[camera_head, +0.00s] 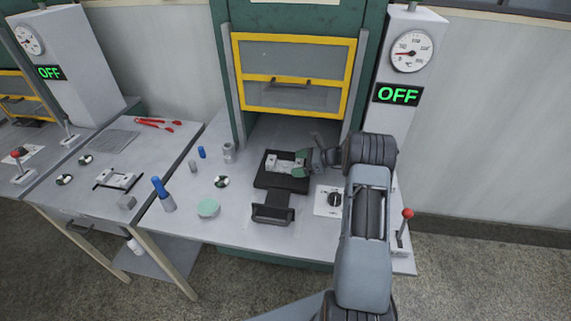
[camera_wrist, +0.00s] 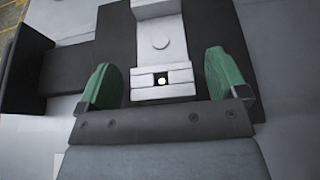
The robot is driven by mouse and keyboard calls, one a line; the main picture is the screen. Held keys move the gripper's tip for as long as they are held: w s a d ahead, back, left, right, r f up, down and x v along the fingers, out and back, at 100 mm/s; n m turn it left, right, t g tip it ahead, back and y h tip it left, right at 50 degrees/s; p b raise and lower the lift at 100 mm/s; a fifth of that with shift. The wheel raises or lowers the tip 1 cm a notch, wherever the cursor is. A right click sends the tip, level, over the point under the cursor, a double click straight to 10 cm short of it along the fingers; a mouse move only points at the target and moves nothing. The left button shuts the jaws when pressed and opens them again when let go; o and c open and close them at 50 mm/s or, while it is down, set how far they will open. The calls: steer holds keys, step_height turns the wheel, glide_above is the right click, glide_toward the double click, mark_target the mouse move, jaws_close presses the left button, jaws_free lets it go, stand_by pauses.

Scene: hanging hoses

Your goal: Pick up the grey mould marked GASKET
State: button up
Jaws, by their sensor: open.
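A light grey mould (camera_head: 281,164) sits on a black tray (camera_head: 266,183) in front of the press. No GASKET marking is readable on it. In the wrist view the mould (camera_wrist: 160,75) lies ahead of and between the two green-padded fingers. It has a round boss and a small square hole near its close end. My gripper (camera_head: 301,162) is at the right end of the mould in the head view. In the wrist view my gripper (camera_wrist: 163,82) is open, with a gap between each finger and the mould. A second grey mould (camera_head: 118,180) lies on the left table.
The press door (camera_head: 294,75) has a yellow frame, and its display (camera_head: 398,94) reads OFF. A green disc (camera_head: 208,208), a blue-topped bottle (camera_head: 163,194) and small cylinders stand to the left.

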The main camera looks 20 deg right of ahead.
steer(key=shift+x, duration=0.8)
steer(key=c, duration=1.2)
steer(key=shift+c, duration=0.5)
